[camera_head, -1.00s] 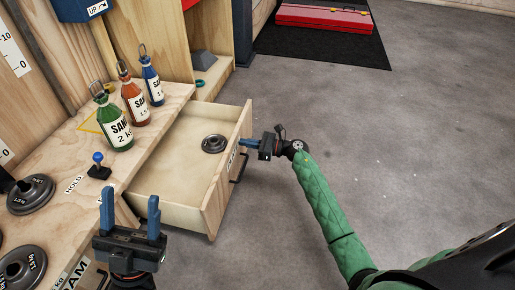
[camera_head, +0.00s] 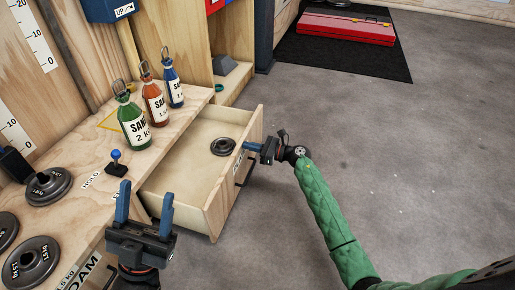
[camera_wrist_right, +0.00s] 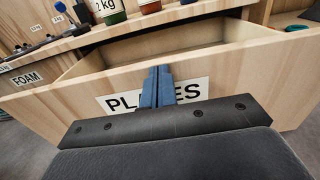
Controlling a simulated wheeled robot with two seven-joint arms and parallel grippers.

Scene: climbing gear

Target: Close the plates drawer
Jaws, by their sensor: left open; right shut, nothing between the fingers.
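The plates drawer (camera_head: 215,210) is pulled out of the wooden bench, with one dark weight plate (camera_head: 222,146) inside. Its front panel (camera_wrist_right: 230,75) carries a "PLATES" label (camera_wrist_right: 117,103) in the right wrist view. My right gripper (camera_head: 250,147) is shut and empty at the drawer front, with its fingertips in front of the label. Whether they touch the panel I cannot tell. My left gripper (camera_head: 144,207) is open and empty, near the bench edge left of the drawer.
Green (camera_head: 132,122), orange (camera_head: 154,102) and blue (camera_head: 173,85) sand bottles stand on the bench top. Several weight plates and a blue-knobbed lever (camera_head: 116,163) are at left. A red case (camera_head: 345,28) lies on a black mat. The floor at right is clear.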

